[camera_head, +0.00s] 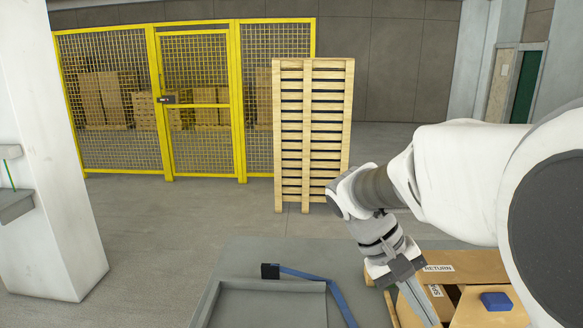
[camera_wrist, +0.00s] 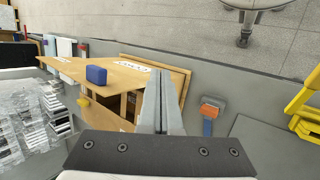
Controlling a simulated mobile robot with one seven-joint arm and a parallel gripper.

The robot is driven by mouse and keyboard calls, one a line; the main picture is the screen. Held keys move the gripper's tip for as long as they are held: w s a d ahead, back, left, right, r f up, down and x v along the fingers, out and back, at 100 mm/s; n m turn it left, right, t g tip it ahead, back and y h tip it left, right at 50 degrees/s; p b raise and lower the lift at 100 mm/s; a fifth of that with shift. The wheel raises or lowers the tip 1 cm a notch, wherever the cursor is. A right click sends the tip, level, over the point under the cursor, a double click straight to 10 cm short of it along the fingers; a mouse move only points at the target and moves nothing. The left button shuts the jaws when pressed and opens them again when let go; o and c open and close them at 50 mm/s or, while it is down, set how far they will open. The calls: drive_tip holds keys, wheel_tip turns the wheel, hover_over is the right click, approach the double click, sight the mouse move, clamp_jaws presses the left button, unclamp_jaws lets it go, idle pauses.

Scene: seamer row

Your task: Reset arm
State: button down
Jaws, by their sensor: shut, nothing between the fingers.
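The fingers are above floor level and apart from the box as far as the wrist view shows. My white arm reaches in from the right edge of the head view, bent at the elbow, and hides part of the box.
A grey tray (camera_head: 270,286) with a blue strap (camera_head: 320,281) lies left of my gripper. A white pillar (camera_head: 50,150) is left.

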drive_tip(key=s+a+r+t+y+p, duration=0.3)
drive_tip(key=s+a+r+t+y, duration=0.3)
drive_tip(key=s+a+t, duration=0.1)
drive_tip(key=shift+s+r+n+t+y+p, duration=0.15)
drive_tip(key=shift+s+n+t+y+p, duration=0.15)
drive_tip(key=shift+s+t, duration=0.6)
